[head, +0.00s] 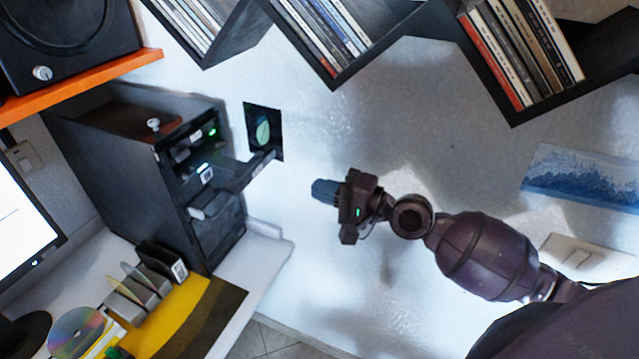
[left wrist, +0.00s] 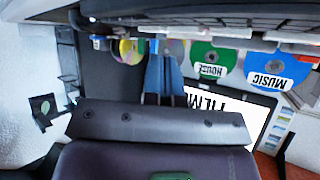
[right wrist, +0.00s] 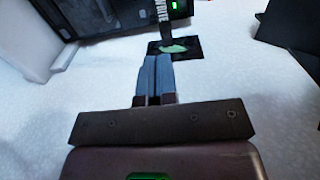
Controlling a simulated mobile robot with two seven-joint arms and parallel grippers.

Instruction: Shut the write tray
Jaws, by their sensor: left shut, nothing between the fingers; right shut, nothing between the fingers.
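A black disc tower (head: 130,160) stands at the left in the head view. A dark tray (head: 240,177) sticks out of its front towards the right, and I take it as the write tray; its label is too small to read. In the right wrist view the tray (right wrist: 165,30) shows end-on beyond my fingers. My right gripper (head: 322,191) is shut and empty, to the right of the tray and apart from it. Its fingers (right wrist: 155,78) show together. My left gripper (left wrist: 163,78) is shut and empty, seen only in the left wrist view.
A black square with a pale green shape (head: 263,132) is by the tray's outer end; I cannot tell if they touch. Disc shelves (head: 335,80) hang above. A white desk (head: 262,262) carries disc holders (head: 150,275). The space between tray and right gripper is clear.

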